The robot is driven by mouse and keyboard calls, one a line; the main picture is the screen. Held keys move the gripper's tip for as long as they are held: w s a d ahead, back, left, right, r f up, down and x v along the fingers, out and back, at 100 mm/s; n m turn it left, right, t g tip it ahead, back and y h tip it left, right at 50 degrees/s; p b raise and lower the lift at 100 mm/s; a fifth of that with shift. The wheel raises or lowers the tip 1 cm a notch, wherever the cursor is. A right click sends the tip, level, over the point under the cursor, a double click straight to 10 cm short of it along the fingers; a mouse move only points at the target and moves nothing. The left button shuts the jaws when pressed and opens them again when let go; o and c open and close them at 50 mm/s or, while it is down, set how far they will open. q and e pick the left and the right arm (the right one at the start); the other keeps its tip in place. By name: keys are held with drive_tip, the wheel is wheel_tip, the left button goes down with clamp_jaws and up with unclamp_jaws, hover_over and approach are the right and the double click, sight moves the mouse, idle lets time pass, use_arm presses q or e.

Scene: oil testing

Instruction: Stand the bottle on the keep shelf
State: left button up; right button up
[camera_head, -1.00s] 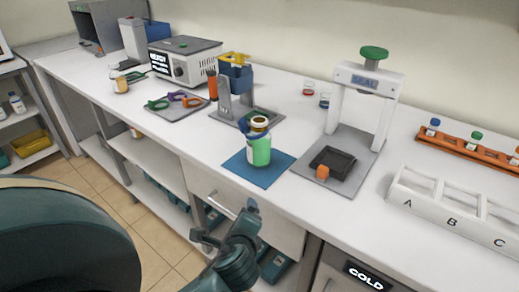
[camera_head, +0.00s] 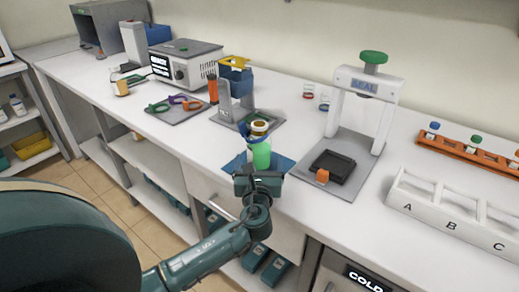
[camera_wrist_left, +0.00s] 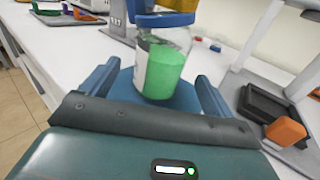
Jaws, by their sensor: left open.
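The bottle (camera_head: 261,153), clear with green contents, a pale label and a blue collar at its neck, stands upright on a blue mat (camera_head: 285,166) on the bench. In the left wrist view the bottle (camera_wrist_left: 165,68) is just ahead, between the finger lines. My left gripper (camera_head: 259,172) is open at the near side of the bottle; its blue fingers (camera_wrist_left: 158,88) lie either side of the bottle's lower part, with gaps visible. No keep label can be read; a side shelf (camera_head: 35,137) with bottles stands at far left. My right gripper is not in view.
Right of the mat is a white SEAL press (camera_head: 364,88) with a black tray (camera_head: 333,166) and an orange block. A white A-B-C rack (camera_head: 450,210) and an orange vial rack (camera_head: 465,152) are at right.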

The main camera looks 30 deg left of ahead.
sight(260, 150)
use_arm(q)
drive_tip(key=x, duration=0.5)
drive_tip(key=shift+w+r, duration=0.1)
drive_tip(key=shift+w, duration=0.05)
drive_tip(key=c, duration=1.3)
drive_tip(key=shift+r, duration=0.1)
drive_tip(key=shift+c, duration=1)
